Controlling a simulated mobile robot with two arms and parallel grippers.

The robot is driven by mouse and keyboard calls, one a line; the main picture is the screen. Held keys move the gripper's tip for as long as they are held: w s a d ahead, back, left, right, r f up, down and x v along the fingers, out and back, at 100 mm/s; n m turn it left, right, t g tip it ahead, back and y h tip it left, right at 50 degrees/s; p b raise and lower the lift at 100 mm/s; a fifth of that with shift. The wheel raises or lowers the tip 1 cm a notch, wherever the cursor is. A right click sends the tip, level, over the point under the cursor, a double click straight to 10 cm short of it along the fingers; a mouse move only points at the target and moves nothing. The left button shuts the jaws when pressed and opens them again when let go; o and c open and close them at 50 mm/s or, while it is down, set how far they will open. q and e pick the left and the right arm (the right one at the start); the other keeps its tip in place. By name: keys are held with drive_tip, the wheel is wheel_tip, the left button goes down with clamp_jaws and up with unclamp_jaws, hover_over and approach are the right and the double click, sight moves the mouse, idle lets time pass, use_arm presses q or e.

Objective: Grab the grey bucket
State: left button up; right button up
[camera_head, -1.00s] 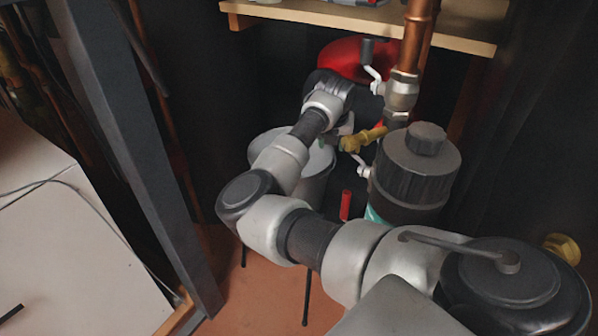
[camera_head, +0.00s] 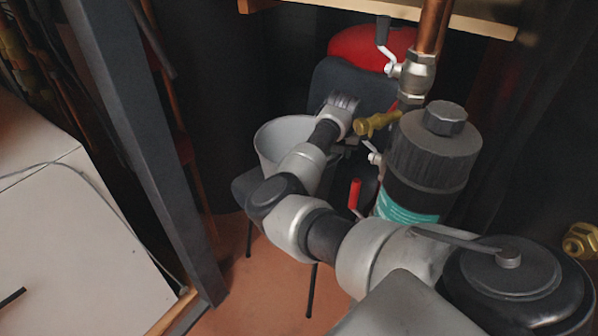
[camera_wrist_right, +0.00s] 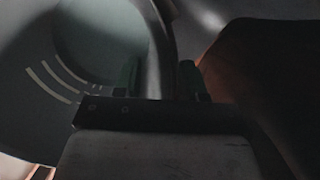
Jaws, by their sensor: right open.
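The grey bucket (camera_head: 270,140) stands on a dark chair in the middle of the head view, partly hidden behind my right arm. In the right wrist view, the bucket (camera_wrist_right: 60,75) fills the left side, with pale curved marks on its inner wall. My right gripper (camera_wrist_right: 160,78) is open, with its two dark fingertips at the bucket's rim. The rim appears to run between the fingers; the picture is too dark to tell whether they touch it. In the head view the right fingers are hidden by my wrist. My left gripper is not in view.
The dark chair (camera_head: 352,85) stands behind and under the bucket. Copper pipe (camera_head: 432,30), a brass valve (camera_head: 376,124) and a black-capped cylinder (camera_head: 432,150) are close on the right. A grey post (camera_head: 135,140) and white panel (camera_head: 70,240) stand left. A wooden shelf (camera_head: 480,20) is above.

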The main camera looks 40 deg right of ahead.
clamp_jaws()
drive_tip(key=shift+s, duration=0.15)
idle(1.0)
drive_tip(key=shift+d+r, duration=0.1)
drive_tip(key=shift+r, duration=0.05)
